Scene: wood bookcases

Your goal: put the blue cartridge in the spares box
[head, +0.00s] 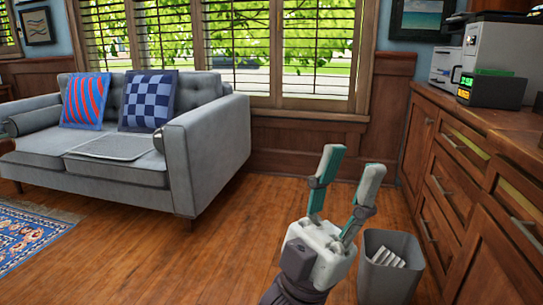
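I cannot make out a blue cartridge or a spares box in the head view. My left gripper (354,161) rises from the bottom middle of the picture, its two fingers pointing up and apart. It is open with nothing between the fingers. It shows in front of the wood floor and wall panelling, just left of a grey bin. My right gripper is not in view.
The grey bin (378,279) holds white pieces. A wooden cabinet (437,180) along the right carries a black display device (491,91) and a whitish machine (497,52). A grey sofa (205,150) stands left. The wood floor (230,235) between is clear.

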